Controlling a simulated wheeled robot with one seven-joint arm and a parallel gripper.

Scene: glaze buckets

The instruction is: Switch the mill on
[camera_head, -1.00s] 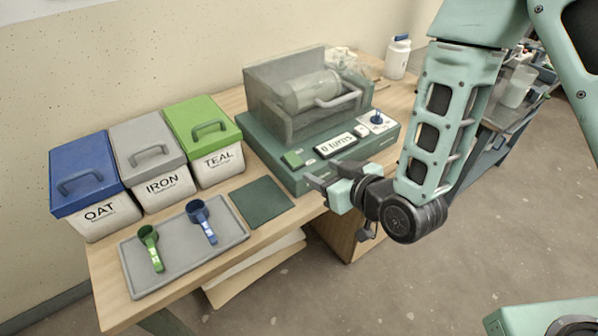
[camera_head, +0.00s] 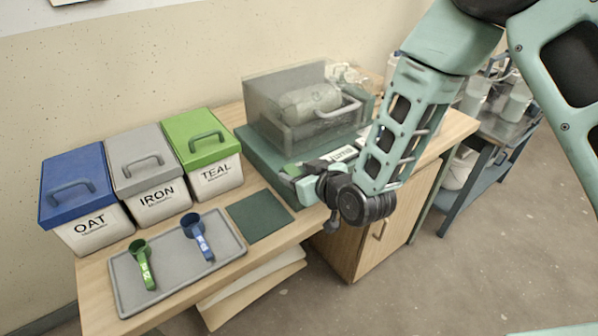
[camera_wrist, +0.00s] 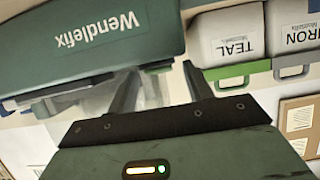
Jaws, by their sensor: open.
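The mill stands on the wooden table, a dark green base (camera_head: 262,152) with a see-through cover (camera_head: 262,100) and a pale jar inside. Its white counter panel (camera_head: 343,153) is partly hidden by my arm, and the blue knob is hidden behind it. My gripper (camera_head: 290,172) is at the mill's front left edge, over or against the spot of the green button; I cannot tell if it touches. In the wrist view, the mill's side (camera_wrist: 90,45) with "Wendlefix" upside down fills the upper left, and my gripper's fingers (camera_wrist: 158,85) are apart with nothing between them.
Lidded bins OAT (camera_head: 88,228), IRON (camera_head: 155,200) and TEAL (camera_head: 215,180) stand left of the mill. A grey tray (camera_head: 170,282) holds a green scoop (camera_head: 142,268) and a blue scoop (camera_head: 200,240). A dark green mat (camera_head: 260,217) lies bare before the mill.

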